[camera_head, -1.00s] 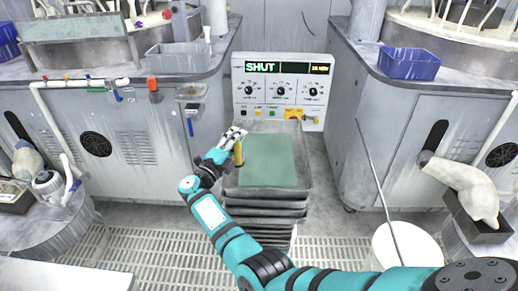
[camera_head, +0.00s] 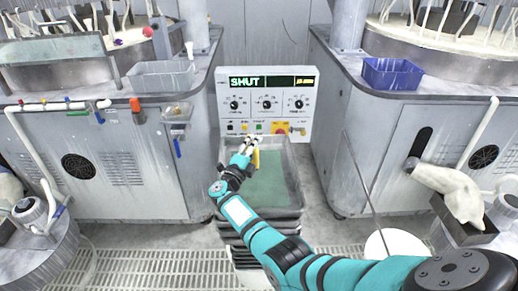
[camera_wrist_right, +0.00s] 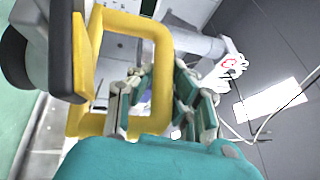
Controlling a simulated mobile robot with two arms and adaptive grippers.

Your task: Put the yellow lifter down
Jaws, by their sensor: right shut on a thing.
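The yellow lifter (camera_head: 256,158) is in my right gripper (camera_head: 247,148), at the upper left part of the grey tray stack in the head view. In the right wrist view the lifter (camera_wrist_right: 161,75) is a yellow loop frame with a dark round cup (camera_wrist_right: 28,50) at the left. I cannot tell whether the lifter touches the surface below. A green sheet (camera_head: 268,182) lies in the top tray (camera_head: 294,180). My left gripper is not in view.
A control panel (camera_head: 268,88) reading "SHUT" stands just behind the trays. Grey cabinets flank them, with a blue bin (camera_head: 392,74) on the right one and a grey bin (camera_head: 162,75) on the left. A white bucket (camera_head: 395,243) and thin rod (camera_head: 362,185) are at front right.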

